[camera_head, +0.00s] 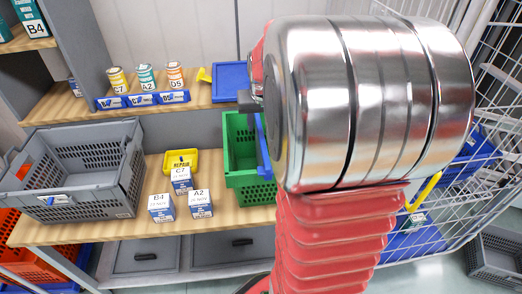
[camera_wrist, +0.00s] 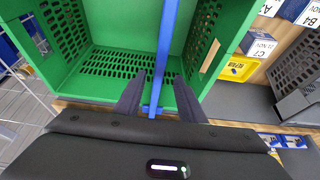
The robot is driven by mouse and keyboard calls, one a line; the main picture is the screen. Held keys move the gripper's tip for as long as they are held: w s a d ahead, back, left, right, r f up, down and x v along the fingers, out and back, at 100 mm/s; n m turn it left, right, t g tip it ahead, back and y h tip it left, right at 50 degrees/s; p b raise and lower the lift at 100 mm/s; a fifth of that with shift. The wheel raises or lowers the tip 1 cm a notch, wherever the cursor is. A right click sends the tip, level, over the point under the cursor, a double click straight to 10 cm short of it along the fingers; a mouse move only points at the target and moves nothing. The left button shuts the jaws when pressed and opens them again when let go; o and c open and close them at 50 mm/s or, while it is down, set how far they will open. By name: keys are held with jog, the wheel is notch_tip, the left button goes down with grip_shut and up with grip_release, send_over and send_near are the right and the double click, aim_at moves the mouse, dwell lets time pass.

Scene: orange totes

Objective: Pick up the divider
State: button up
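The divider is a thin blue panel standing on edge in the green crate. In the wrist view the divider (camera_wrist: 164,50) runs up the middle of the picture, and the green crate (camera_wrist: 106,28) surrounds it. My gripper (camera_wrist: 158,100) is open, with one dark finger on each side of the divider and visible gaps to both. In the head view the divider (camera_head: 263,148) shows as a narrow blue strip inside the green crate (camera_head: 250,180). My arm hides the crate's right part and most of the gripper there.
A grey tote (camera_head: 75,170) stands left on the wooden bench. Small labelled boxes (camera_head: 161,207) and a yellow bin (camera_head: 180,160) sit between it and the crate. Cans (camera_head: 146,77) and a blue bin (camera_head: 231,82) are on the upper shelf. A wire cage (camera_head: 480,170) is at right.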

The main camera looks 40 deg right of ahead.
aim_at(261, 130)
jog(key=shift+x, duration=2.6)
jog(key=shift+s+f, duration=0.2)
jog(key=shift+f, duration=0.1)
jog(key=shift+c, duration=0.5)
grip_shut()
